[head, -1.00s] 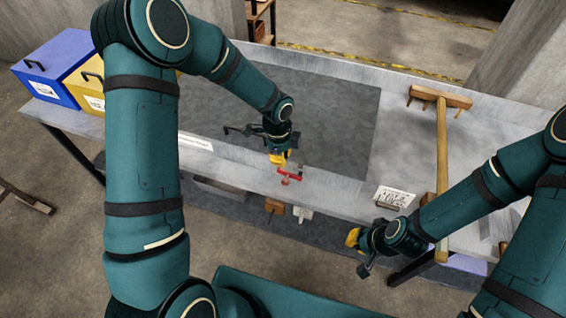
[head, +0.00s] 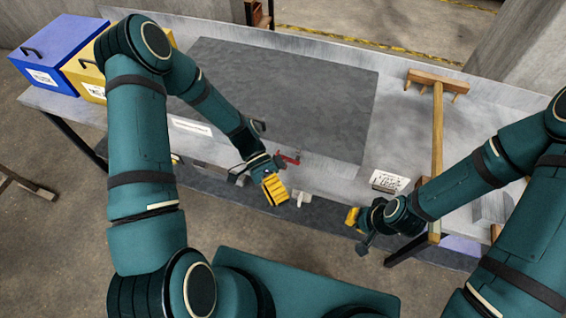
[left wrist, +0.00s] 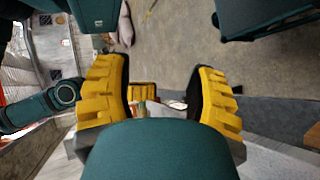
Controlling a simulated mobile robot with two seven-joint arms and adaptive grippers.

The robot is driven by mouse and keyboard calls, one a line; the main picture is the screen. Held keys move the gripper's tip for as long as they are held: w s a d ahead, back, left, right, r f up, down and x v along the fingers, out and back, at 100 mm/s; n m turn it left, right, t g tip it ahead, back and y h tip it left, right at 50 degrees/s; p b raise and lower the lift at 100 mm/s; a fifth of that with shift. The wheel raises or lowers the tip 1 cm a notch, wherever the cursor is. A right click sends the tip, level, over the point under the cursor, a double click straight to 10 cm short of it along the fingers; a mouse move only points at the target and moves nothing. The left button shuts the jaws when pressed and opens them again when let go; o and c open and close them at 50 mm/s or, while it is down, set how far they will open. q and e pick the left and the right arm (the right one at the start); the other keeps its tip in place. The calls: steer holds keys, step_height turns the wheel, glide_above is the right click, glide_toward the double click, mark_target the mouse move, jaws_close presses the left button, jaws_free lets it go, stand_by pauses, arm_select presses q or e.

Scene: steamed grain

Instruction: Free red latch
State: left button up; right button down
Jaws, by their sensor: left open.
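The red latch (head: 289,157) is a small red piece at the front edge of the grey table, just beyond my left gripper in the head view. My left gripper (head: 270,184) hangs in front of that edge, on the near side of the latch, with a yellow ribbed finger pad facing up. In the left wrist view its two yellow fingers (left wrist: 158,95) are wide apart, with an orange-brown piece (left wrist: 142,95) in the background between them. I cannot make out the latch for sure there. My right gripper (head: 357,229) hangs low before the table; its opening is unclear.
A white piece (head: 303,199) juts out below the table edge. A printed card (head: 388,181) lies at the front. A wooden rake-like tool (head: 437,140) lies across the right side. Blue (head: 62,58) and yellow (head: 92,75) boxes stand at the left. The dark mat (head: 290,95) is clear.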

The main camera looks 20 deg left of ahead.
arm_select(q)
steer(key=w+d+r+n+t+h+p, duration=0.1)
steer(key=d+n+t+h, duration=0.1)
steer(key=n+t+h, duration=0.65)
steer(key=w+d+r+n+t+h, duration=0.1)
steer(key=d+r+n+t+h, duration=0.25)
steer(key=n, duration=0.75)
steer(key=a+f+n+t+y+p, duration=0.1)
steer(key=a+f+n+t+y, duration=0.5)
steer(key=n+y, duration=0.55)
steer(key=a+f+n+t+y, duration=0.3)
steer(key=f+n+t+y, duration=0.65)
steer(key=n, duration=0.35)
steer(key=shift+g, duration=0.35)
steer(key=w, duration=1.4)
steer(key=shift+r, duration=0.35)
